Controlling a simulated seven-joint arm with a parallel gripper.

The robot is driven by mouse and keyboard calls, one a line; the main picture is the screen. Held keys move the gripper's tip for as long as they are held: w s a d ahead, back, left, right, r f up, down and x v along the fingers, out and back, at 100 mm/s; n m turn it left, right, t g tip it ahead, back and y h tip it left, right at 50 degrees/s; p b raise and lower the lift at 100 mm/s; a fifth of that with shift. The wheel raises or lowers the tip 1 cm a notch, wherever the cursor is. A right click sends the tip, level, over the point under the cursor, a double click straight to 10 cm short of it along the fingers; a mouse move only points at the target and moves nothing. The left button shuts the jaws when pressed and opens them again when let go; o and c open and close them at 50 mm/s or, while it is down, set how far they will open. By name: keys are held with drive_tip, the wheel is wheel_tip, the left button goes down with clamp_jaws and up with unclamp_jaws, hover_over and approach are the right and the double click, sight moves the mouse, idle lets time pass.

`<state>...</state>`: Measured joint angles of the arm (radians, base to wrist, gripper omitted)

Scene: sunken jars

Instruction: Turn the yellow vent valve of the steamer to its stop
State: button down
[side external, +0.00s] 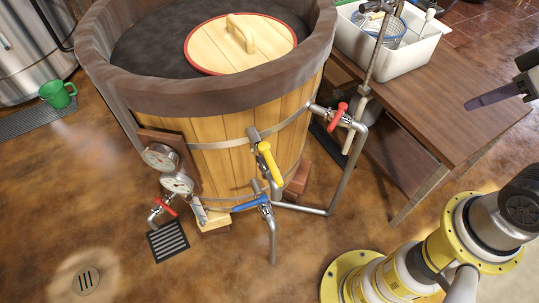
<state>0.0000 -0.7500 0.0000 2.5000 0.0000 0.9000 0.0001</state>
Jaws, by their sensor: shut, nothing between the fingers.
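The steamer (245,135) is a large round wooden tub with a thick dark rim and metal bands. The yellow vent valve (269,165) is on its front wall; its yellow lever slants down to the right from a metal pipe stub. My gripper (470,104) is at the right edge, partly cut off by the frame, with its dark fingers pointing left over the wooden table. It is shut and empty, well apart from the yellow valve. Nothing hides the yellow lever.
A blue-handled valve (250,203) sits just below the yellow one. A red-handled valve (338,117) is on the right pipe, another red handle (165,206) at lower left. Two gauges (160,157) are left. The wooden table (440,95) bears a white basin (400,58). The front floor is open.

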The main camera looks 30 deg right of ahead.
drive_tip(key=w+a+f+m+g+y, duration=0.3)
drive_tip(key=w+a+m+y, duration=0.4)
drive_tip(key=w+a+m, duration=0.4)
drive_tip(key=m+y, duration=0.3)
drive_tip(key=m, duration=0.6)
approach(272, 163)
drive_tip(key=s+d, duration=0.3)
drive_tip(key=d, duration=0.4)
drive_tip(key=a+r+x, duration=0.1)
drive_tip(key=x, duration=1.1)
drive_tip(key=shift+a+r+g, duration=0.2)
drive_tip(key=shift+a+g, duration=0.15)
drive_tip(key=shift+g, duration=0.05)
